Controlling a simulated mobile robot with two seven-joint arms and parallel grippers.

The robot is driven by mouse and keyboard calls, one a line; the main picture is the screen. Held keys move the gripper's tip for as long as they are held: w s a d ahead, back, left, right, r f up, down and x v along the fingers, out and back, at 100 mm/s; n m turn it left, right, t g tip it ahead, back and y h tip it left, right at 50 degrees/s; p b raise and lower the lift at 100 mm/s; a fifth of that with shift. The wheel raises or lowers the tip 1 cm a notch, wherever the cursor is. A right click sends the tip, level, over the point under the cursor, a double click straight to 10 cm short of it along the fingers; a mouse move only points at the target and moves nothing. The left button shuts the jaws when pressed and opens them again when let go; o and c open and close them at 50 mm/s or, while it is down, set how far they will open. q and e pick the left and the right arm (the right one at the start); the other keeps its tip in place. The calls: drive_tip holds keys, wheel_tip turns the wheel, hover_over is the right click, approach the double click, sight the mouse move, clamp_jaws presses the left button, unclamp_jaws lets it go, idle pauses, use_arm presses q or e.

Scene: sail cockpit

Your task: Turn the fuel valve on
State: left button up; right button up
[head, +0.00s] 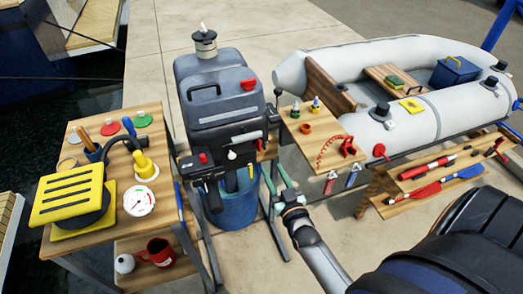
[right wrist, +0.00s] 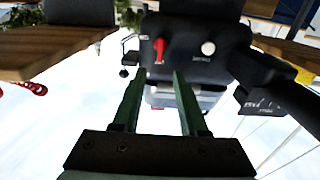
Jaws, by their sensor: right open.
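A dark grey outboard motor (head: 222,95) stands upright on a stand. Its black front panel (head: 215,166) carries a red lever (head: 203,158), which looks like the fuel valve, and a white round knob (head: 232,154). In the right wrist view the red lever (right wrist: 160,48) stands roughly upright, beside the white knob (right wrist: 208,48). The labels are too small to read. My right gripper (head: 276,172) is open and empty, to the right of the panel and apart from it. Its green fingers (right wrist: 154,76) point towards the panel in the wrist view. My left gripper is not in view.
A wooden table (head: 95,240) with a yellow pump and gauge stands left. A small wooden shelf (head: 318,140) with red parts stands right of the motor. A blue bucket (head: 232,205) sits beneath the motor. A grey inflatable boat (head: 350,55) lies behind right.

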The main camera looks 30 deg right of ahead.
sight(259, 144)
drive_tip(key=b+x, duration=0.5)
drive_tip(key=x, duration=0.5)
drive_tip(key=shift+w, duration=0.4)
drive_tip(key=c, duration=0.6)
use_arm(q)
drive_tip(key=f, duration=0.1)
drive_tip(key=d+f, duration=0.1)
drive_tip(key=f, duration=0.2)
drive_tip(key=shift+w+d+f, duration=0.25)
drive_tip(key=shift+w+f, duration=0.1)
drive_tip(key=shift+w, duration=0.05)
use_arm(e)
clamp_jaws()
